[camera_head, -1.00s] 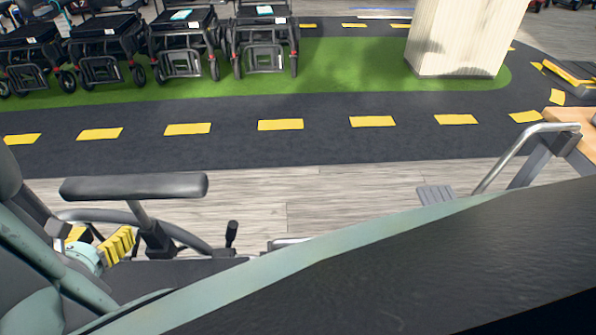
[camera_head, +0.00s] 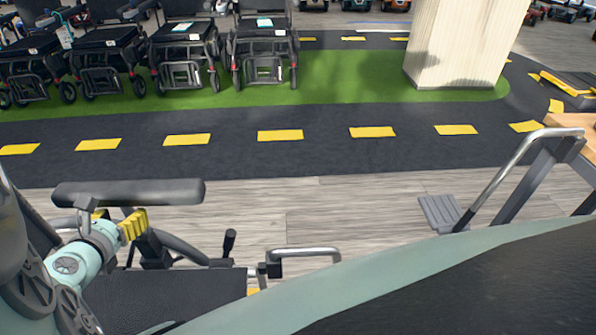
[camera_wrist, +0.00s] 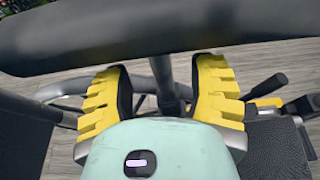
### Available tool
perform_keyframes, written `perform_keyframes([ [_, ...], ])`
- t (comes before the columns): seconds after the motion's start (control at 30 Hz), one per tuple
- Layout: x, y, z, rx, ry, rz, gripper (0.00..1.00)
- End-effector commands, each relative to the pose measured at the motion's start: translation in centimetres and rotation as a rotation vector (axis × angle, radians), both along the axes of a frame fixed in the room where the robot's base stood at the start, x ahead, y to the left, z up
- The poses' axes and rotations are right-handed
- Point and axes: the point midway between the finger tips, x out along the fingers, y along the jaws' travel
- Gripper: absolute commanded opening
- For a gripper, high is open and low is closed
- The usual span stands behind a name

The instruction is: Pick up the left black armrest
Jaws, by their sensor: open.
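The left black armrest (camera_head: 130,192) is a long dark pad on a post, on the scooter seat at the lower left of the head view. In the wrist view the armrest (camera_wrist: 180,32) spans the top of the picture. My gripper (camera_head: 126,224) has yellow ridged fingers and is just below the pad in the head view. In the wrist view my gripper (camera_wrist: 162,85) is open, its fingers on either side of the armrest post in the picture. I cannot tell whether they touch the pad. My arm hides part of the seat.
Below the armrest are a dark seat, a small lever (camera_head: 229,243) and a grey metal handle (camera_head: 305,251). A grey footplate (camera_head: 440,211) and a metal rail (camera_head: 505,170) stand to the right. A pale pillar (camera_head: 462,45) stands behind.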

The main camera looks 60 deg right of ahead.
Motion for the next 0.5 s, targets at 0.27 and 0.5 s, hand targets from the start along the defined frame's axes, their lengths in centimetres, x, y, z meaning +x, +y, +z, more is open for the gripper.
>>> perform_keyframes([
  [0.27,1.3,-2.1,-1.2,0.002,0.003,-0.005,0.57],
  [0.5,1.6,-2.3,-1.2,0.001,0.001,-0.003,0.57],
])
